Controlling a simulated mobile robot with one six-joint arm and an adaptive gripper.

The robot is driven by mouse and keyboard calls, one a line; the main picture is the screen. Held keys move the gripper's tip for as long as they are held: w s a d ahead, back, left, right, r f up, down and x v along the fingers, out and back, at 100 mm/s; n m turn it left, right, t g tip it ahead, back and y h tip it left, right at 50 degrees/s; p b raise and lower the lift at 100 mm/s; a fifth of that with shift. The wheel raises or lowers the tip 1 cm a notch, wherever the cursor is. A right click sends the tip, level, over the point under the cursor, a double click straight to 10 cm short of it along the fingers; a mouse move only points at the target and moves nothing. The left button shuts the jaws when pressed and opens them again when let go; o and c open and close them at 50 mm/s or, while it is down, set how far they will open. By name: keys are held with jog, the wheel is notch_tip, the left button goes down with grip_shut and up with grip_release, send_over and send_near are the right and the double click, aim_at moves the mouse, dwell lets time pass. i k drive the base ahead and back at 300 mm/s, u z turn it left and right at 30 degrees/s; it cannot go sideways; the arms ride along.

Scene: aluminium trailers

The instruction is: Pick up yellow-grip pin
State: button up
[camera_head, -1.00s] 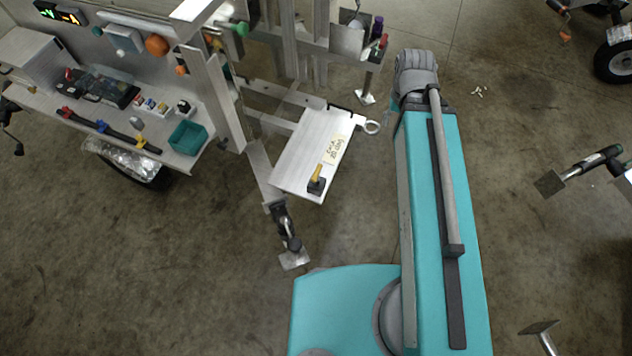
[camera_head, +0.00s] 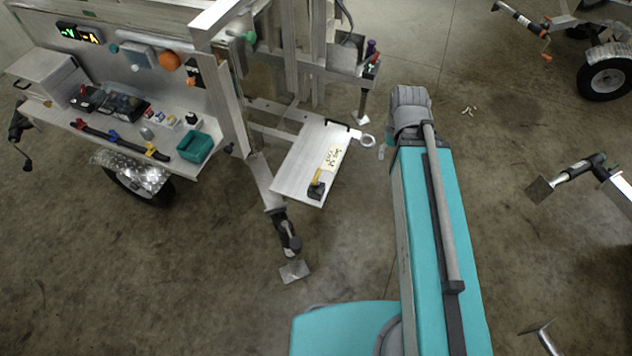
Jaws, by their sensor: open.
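The yellow-grip pin (camera_head: 317,178) appears to be the small yellow handle that stands in a black block near the front edge of a bare metal plate (camera_head: 300,172). The plate juts from the trailer frame, left of my arm. A paper label with handwriting (camera_head: 334,157) lies on the plate just behind the pin. My gripper does not show; my teal arm with its grey joint rises to the right of the plate, and the end of the arm is hidden.
A metal ring (camera_head: 367,140) sticks out at the plate's right corner. The trailer's shelf (camera_head: 105,140) at left holds a teal bin (camera_head: 195,147) and clamps. A jack leg (camera_head: 287,235) stands below the plate. Purple and red handles (camera_head: 371,52) stand behind.

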aim_at(315, 182)
jog(key=u, duration=2.45)
jog(key=k, duration=1)
jog(key=z, duration=0.2)
